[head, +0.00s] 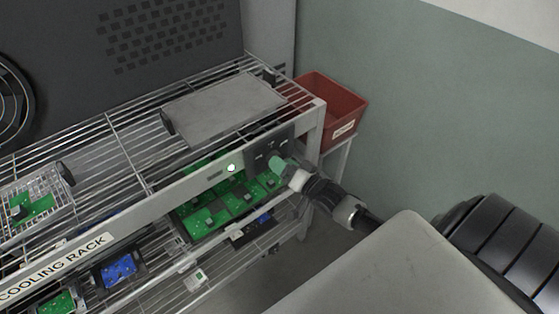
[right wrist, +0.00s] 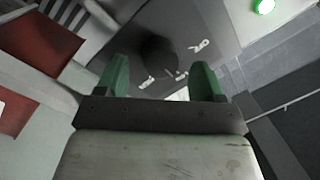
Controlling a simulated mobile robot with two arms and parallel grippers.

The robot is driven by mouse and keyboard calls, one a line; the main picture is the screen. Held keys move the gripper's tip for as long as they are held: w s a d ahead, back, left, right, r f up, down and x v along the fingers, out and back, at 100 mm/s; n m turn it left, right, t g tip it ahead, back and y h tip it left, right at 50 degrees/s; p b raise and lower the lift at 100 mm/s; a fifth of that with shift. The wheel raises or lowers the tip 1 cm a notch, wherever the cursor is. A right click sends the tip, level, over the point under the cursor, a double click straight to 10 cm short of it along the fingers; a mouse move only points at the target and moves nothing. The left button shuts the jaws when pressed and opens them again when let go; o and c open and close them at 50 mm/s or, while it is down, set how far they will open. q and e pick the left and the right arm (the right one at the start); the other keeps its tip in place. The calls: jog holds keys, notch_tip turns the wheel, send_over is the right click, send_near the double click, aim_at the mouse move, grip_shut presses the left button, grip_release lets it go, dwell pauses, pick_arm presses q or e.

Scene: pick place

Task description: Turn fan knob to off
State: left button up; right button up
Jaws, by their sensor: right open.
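The dark fan control panel (head: 263,143) with small white marks is on the right end of the rack's front rail. My right gripper (head: 279,163) is just in front of the panel's lower edge. In the right wrist view the round dark knob (right wrist: 158,50) is on the grey panel (right wrist: 200,20), ahead of the two green fingertips. White marks surround it. My right gripper (right wrist: 160,72) is open, with nothing seen between the fingers; I cannot tell whether it touches the panel. The knob is hard to make out in the head view. My left gripper is not in view.
A lit green light (head: 231,168) is on the rail left of the panel. The wire cooling rack (head: 110,135) holds a grey flat plate (head: 225,105) on top and green circuit boards (head: 205,215) below. A red bin (head: 325,95) stands right of the rack, near the wall.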

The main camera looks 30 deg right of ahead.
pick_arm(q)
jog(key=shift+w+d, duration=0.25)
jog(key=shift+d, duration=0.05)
pick_arm(e)
jog(key=shift+w+a, duration=0.15)
jog(key=shift+w, duration=0.7)
jog(key=shift+c, duration=0.3)
jog(key=c, duration=0.9)
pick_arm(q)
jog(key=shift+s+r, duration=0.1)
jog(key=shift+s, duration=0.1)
pick_arm(e)
jog(key=shift+o, duration=0.2)
